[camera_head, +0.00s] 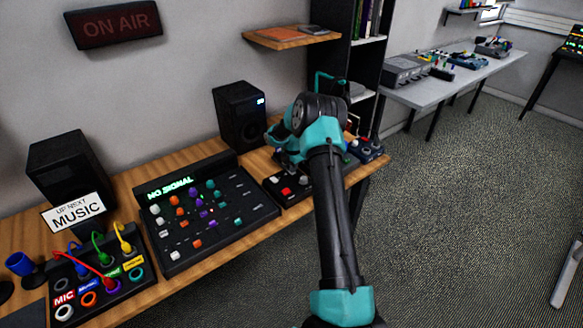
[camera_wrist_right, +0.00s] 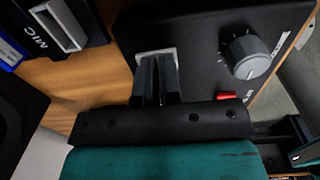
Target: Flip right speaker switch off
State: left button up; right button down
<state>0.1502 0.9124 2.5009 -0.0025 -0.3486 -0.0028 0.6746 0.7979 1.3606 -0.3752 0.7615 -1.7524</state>
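The right speaker (camera_head: 240,115) is a black box at the back of the desk, with a small lit label near its top. My right arm reaches over the desk, and its gripper (camera_head: 285,160) is low beside that speaker, partly hidden by my arm. In the right wrist view the gripper (camera_wrist_right: 158,80) has its two dark fingers together, with their tips over a light grey plate (camera_wrist_right: 142,56) on a black box. The fingers cover most of this plate, so any lever there is hidden; I cannot tell whether they touch it. My left gripper is not in view.
A grey knob (camera_wrist_right: 247,58) and a red switch (camera_wrist_right: 227,97) lie right of the fingers. A mixer (camera_head: 205,210) reading "NO SIGNAL", a button panel (camera_head: 285,187), a patch box with cables (camera_head: 100,272) and the left speaker (camera_head: 68,165) crowd the desk.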

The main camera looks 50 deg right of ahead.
jog(key=shift+s+a+f, duration=0.15)
jog(key=shift+s+f, duration=0.05)
jog(key=shift+f, duration=0.1)
notch_tip(320, 180, up, 15)
jog(key=shift+f, duration=0.2)
jog(key=shift+s+r+t, duration=0.1)
jog(key=shift+r+t, duration=0.05)
jog(key=shift+t, duration=0.35)
dwell(0.4)
jog(key=f, duration=0.4)
jog(key=w+f, duration=0.1)
jog(key=f, duration=0.9)
jog(key=shift+w+d, duration=0.35)
jog(key=shift+s+d, duration=0.1)
